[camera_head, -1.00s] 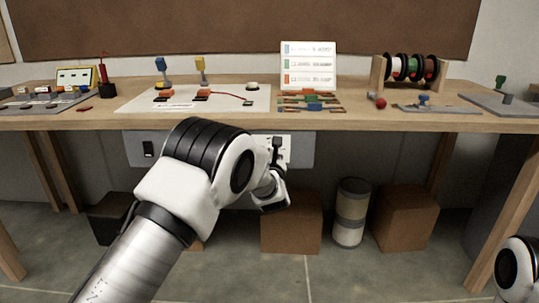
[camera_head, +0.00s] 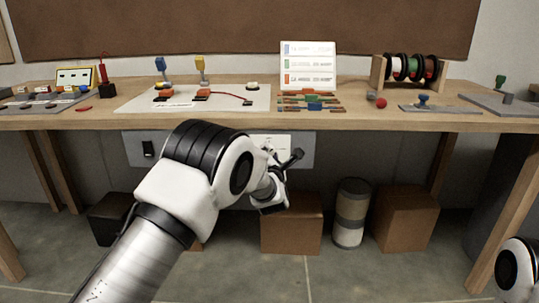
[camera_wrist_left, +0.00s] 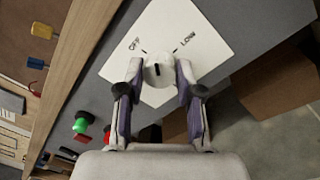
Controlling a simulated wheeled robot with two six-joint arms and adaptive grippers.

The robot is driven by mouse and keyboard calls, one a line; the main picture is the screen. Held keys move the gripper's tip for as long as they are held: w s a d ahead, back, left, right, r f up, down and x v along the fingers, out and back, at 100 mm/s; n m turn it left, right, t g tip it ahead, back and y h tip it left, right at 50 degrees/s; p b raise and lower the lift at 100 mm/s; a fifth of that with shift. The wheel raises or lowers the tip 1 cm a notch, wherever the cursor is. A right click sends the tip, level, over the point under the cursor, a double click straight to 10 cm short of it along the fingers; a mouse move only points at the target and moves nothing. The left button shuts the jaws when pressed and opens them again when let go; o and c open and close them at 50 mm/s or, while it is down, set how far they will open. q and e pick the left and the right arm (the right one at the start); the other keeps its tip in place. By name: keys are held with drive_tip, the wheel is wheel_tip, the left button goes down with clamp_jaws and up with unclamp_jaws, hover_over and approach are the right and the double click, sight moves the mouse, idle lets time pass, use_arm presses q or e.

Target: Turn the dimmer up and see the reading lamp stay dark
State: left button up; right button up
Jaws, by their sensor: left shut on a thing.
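The dimmer is a round white knob (camera_wrist_left: 158,66) on a white plate (camera_wrist_left: 206,48) marked OFF and LOW in the left wrist view. The dark mark on the knob lies roughly between the two labels. My left gripper (camera_wrist_left: 159,76) is shut on the knob, one finger on each side. In the head view the plate (camera_head: 283,140) sits on a grey panel under the bench, and my left gripper (camera_head: 277,155) partly covers it and hides the knob. I cannot tell which thing is the reading lamp. My right gripper is out of view.
The wooden bench (camera_head: 350,124) is just above my left gripper. A white board (camera_head: 225,104) with wired parts and a card stand (camera_head: 309,65) are on it. A black switch (camera_head: 148,148) is left on the panel. Boxes (camera_head: 405,220) and a canister (camera_head: 350,212) stand below.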

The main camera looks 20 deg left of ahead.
use_arm(q)
drive_tip(key=m+p, duration=0.1)
drive_tip(key=m, duration=0.7)
drive_tip(key=m+h+p, duration=0.1)
drive_tip(key=m+p, duration=0.1)
drive_tip(key=m, duration=0.7)
drive_tip(key=shift+a+t+h, duration=0.1)
drive_tip(key=shift+t+h, duration=0.2)
drive_tip(key=m+p, duration=0.2)
drive_tip(key=m, duration=0.4)
drive_tip(key=shift+m, duration=0.4)
drive_tip(key=m+p, duration=0.2)
drive_tip(key=m, duration=0.3)
drive_tip(key=shift+m, duration=0.3)
drive_tip(key=o, duration=1.2)
drive_tip(key=shift+c, duration=0.2)
